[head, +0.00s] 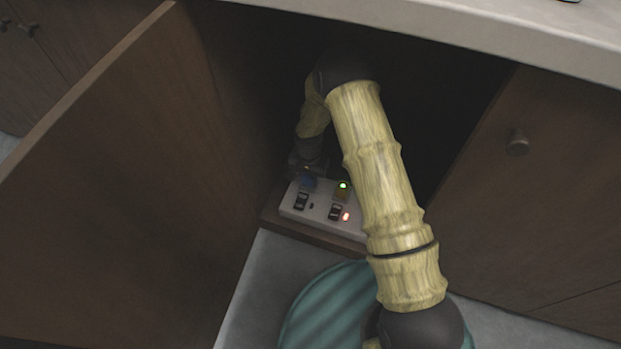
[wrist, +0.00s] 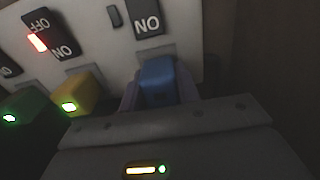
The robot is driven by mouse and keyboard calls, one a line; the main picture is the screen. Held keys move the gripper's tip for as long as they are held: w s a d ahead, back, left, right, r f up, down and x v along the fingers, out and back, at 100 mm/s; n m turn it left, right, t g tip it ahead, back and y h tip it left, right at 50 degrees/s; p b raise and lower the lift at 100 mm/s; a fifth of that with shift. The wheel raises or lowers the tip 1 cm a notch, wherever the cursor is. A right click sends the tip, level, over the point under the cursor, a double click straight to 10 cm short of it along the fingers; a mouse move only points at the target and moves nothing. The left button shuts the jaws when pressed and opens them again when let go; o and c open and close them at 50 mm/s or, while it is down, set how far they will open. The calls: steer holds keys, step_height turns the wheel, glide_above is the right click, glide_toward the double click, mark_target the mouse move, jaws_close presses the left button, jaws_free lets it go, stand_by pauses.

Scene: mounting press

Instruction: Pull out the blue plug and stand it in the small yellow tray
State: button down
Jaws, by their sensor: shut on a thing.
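The blue plug (wrist: 158,80) is at the panel below a switch marked ON in the wrist view. My gripper (wrist: 160,100) is shut on it, with a finger on each side. In the head view the blue plug (head: 308,182) shows dimly at the panel's back left, with my gripper (head: 308,168) over it in shadow. The plug appears to be at its socket; I cannot tell how deep it sits. The small yellow tray is not visible in either view.
The white panel (head: 291,212) carries black switches and a red light (head: 346,216). A yellow plug (wrist: 75,92) and a green plug (wrist: 25,110) with lit ends sit beside the blue one. An open brown door (head: 120,190) stands left; a cabinet front (head: 530,200) is right.

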steer(key=shift+d+r+p, duration=0.1)
steer(key=shift+r+p, duration=1.9)
steer(key=shift+r, duration=0.65)
steer(key=shift+s+a, duration=0.1)
steer(key=shift+a, duration=0.1)
steer(key=shift+r+p, duration=0.1)
steer(key=shift+p, duration=0.2)
